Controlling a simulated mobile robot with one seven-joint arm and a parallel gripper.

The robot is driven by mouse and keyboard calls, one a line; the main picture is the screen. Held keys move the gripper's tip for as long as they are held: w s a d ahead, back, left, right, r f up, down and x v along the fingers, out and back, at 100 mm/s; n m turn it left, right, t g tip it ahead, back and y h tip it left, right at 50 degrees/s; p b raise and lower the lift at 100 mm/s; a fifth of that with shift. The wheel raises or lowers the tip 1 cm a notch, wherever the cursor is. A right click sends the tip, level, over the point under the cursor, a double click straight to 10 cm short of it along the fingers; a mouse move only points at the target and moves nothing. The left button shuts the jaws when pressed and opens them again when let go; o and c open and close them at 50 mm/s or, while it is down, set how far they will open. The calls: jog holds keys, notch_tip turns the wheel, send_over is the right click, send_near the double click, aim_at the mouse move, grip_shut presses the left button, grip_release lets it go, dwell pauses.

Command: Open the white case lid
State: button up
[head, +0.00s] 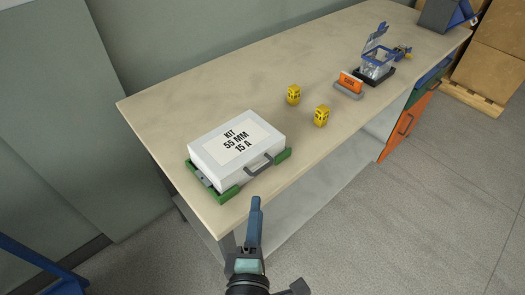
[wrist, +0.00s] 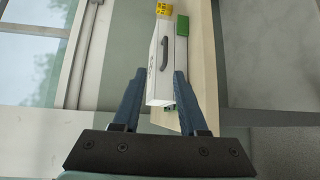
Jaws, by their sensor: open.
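The white case (head: 231,160) lies shut on the near left part of the bench, with a label reading "KIT 55 MM 15 A" on its lid. A grey handle (head: 260,165) is on its front side. The case rests in a green and grey holder (head: 226,195). My gripper (head: 255,205) is in front of the bench edge, apart from the case. In the wrist view my gripper (wrist: 154,75) is open with two blue fingers, and the white case (wrist: 163,90) shows beyond and between them, with its handle (wrist: 164,53).
Two yellow blocks (head: 293,95) (head: 321,116) stand right of the case on the bench (head: 190,98). Farther along are an orange tag in a grey stand (head: 350,84) and a clear blue-rimmed box (head: 376,62). Floor in front is clear.

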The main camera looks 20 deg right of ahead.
jog(key=p, duration=0.2)
send_near(242, 150)
jog(key=shift+n, duration=0.3)
jog(key=d+f, duration=0.1)
jog(key=d, duration=0.1)
jog(key=w+d, duration=0.1)
jog(key=d, duration=0.1)
jog(key=d+f, duration=0.1)
jog(key=d, duration=0.1)
jog(key=shift+w+d+f, duration=0.25)
jog(key=shift+w+f, duration=0.1)
jog(key=shift+w, duration=0.05)
jog(key=shift+c, duration=0.3)
grip_shut()
dwell(0.4)
